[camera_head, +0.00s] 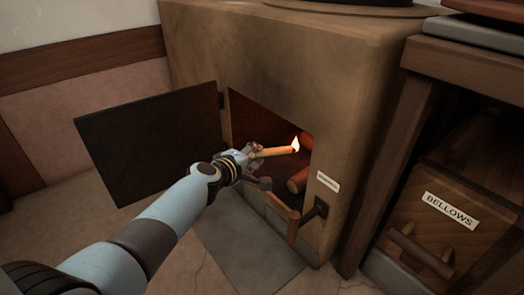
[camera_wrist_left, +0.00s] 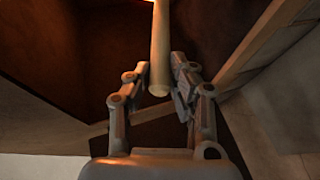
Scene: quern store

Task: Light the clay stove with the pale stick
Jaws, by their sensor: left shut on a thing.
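The clay stove (camera_head: 290,50) fills the middle of the head view, with its dark door (camera_head: 150,145) swung open to the left. My left gripper (camera_head: 255,160) is at the stove's opening, shut on the pale stick (camera_head: 275,152). The stick points right into the firebox, and a small flame (camera_head: 295,144) burns at its far end. Reddish-brown logs (camera_head: 298,181) lie inside, close to the flame; I cannot tell if it touches them. In the left wrist view the stick (camera_wrist_left: 160,50) stands between the two fingers (camera_wrist_left: 160,85), its near end showing. My right gripper is not in view.
A wooden drawer labelled BELLOWS (camera_head: 450,210) with a bar handle sits in a wooden cabinet to the right. A handle (camera_head: 305,218) sticks out below the opening's right side. A grey slab (camera_head: 245,245) lies on the floor before the stove.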

